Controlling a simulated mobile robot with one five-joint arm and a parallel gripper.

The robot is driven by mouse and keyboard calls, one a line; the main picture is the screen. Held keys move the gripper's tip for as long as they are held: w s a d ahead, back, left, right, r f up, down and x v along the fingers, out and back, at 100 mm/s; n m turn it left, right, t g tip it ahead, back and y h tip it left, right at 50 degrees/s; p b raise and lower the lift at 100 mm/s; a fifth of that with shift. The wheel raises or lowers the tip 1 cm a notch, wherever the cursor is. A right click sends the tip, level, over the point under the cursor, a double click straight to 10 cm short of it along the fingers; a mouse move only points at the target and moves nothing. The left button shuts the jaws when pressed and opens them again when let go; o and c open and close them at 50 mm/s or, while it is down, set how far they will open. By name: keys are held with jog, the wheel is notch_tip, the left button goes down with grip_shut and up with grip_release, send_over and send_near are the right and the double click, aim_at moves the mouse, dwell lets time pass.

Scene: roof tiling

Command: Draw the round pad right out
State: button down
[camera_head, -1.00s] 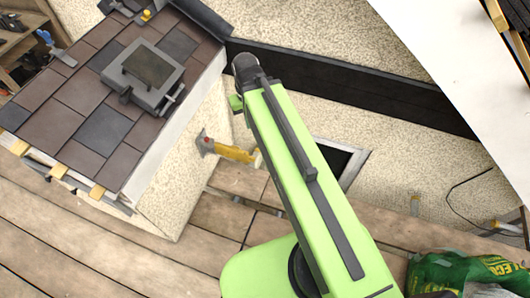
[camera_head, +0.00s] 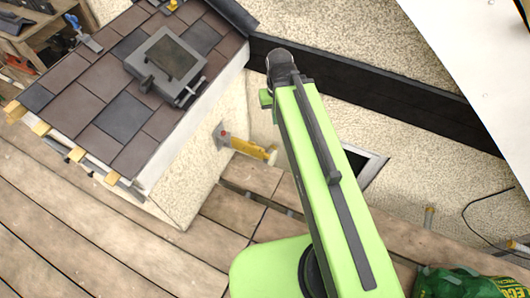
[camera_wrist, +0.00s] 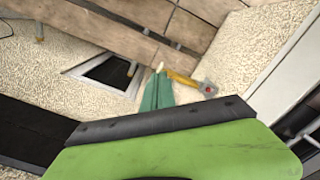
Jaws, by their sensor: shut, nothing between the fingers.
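A yellow rod-like fitting (camera_head: 248,148) sticks out from the pale rough wall below the small tiled roof. Its wall end is grey with a red spot, and its free end carries a small pale round pad (camera_head: 272,157). In the wrist view the yellow fitting (camera_wrist: 182,78) lies just beyond my gripper, with the pale pad (camera_wrist: 160,67) close to the fingertips in the picture. I cannot tell whether they touch. My gripper (camera_wrist: 158,78) shows as narrow green fingers, shut and empty. In the head view my green arm hides the gripper.
The tiled roof (camera_head: 122,117) with a grey hatch (camera_head: 165,62) stands left of the fitting. Wooden planks (camera_head: 90,215) run below. A dark framed opening (camera_head: 360,165) is behind my arm. A green bag (camera_head: 455,283) lies at the lower right.

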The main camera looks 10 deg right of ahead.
dwell(0.4)
jog(key=c, duration=1.7)
grip_release()
jog(key=shift+m, duration=0.4)
jog(key=shift+o, duration=1.1)
jog(key=shift+w+m, duration=0.7)
jog(key=shift+w, duration=0.35)
jog(key=shift+o, duration=1.1)
jog(key=w+f+m+b, duration=0.3)
jog(key=w+f+b, duration=0.3)
jog(key=f+b, duration=0.2)
jog(key=shift+d+f, duration=0.25)
jog(key=shift+d, duration=0.05)
jog(key=w+d+f+m+b, duration=0.1)
jog(key=w+f+b, duration=0.2)
jog(key=f+b, duration=0.9)
jog(key=w+d+f+m+b, duration=0.1)
jog(key=w+f+b, duration=0.3)
jog(key=f+b, duration=0.8)
jog(key=shift+w+d, duration=0.2)
jog(key=shift+d, duration=0.4)
jog(key=shift+b, duration=0.3)
